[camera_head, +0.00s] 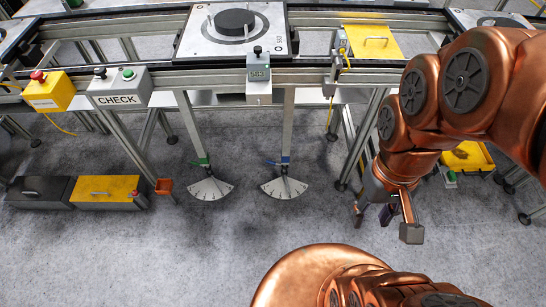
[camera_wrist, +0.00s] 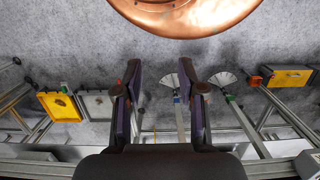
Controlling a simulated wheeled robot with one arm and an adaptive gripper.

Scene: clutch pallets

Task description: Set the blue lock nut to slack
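The blue lock nut (camera_head: 277,162) sits low on the right-hand post, just above a white fan-shaped dial (camera_head: 284,188). Its blue part points left in the head view; I cannot tell which setting that is. In the wrist view the blue lock nut (camera_wrist: 177,99) shows small, between my fingers and close to the right one. My gripper (camera_wrist: 160,66) is open and empty. In the head view my gripper (camera_head: 373,216) hangs to the right of the blue lock nut, clearly apart from it; its fingertips are small and partly covered by the wrist.
A similar post with a green lock nut (camera_head: 201,162) and dial (camera_head: 209,189) stands to the left. Slanted frame legs (camera_head: 362,140) stand between my gripper and the posts. A yellow box (camera_head: 107,191) and a CHECK box (camera_head: 120,88) are left. The floor in front is clear.

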